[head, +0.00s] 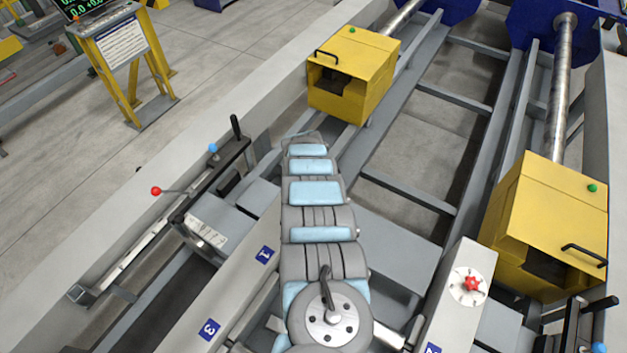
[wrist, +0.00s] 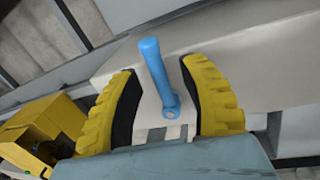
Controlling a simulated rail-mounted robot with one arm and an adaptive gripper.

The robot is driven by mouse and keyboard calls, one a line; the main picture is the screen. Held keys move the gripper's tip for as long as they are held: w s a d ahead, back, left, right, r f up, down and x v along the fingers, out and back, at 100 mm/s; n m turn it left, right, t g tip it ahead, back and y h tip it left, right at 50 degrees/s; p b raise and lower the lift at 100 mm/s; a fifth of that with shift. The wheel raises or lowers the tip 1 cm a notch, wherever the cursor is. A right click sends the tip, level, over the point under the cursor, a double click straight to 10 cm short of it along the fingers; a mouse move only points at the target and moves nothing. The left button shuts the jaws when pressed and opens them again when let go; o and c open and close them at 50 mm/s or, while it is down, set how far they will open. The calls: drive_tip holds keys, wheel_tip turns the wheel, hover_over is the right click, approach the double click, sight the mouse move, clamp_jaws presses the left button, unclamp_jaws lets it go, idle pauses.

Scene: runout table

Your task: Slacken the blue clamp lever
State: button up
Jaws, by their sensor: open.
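The blue clamp lever (wrist: 155,72) stands out from a pale grey surface in the wrist view, its rounded pivot end low and its handle leaning up and left. My gripper (wrist: 160,68) is open, with one yellow ribbed finger on each side of the lever. Gaps show between the lever and both fingers, so it is not gripped. In the head view my arm reaches away up the middle, and its far end hides the gripper and whatever lies under it. I cannot match this lever to a blue part in the head view.
Yellow housings stand at top centre (head: 352,75) and right (head: 545,225). A red-knobbed lever (head: 156,191) and a blue knob (head: 212,148) are on the left rail. Another yellow housing part (wrist: 45,125) is at lower left in the wrist view.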

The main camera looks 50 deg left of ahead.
wheel_tip(320, 180, up, 11)
drive_tip(key=s, duration=0.2)
drive_tip(key=shift+d, duration=0.3)
idle(0.4)
drive_tip(key=shift+a, duration=0.1)
idle(0.5)
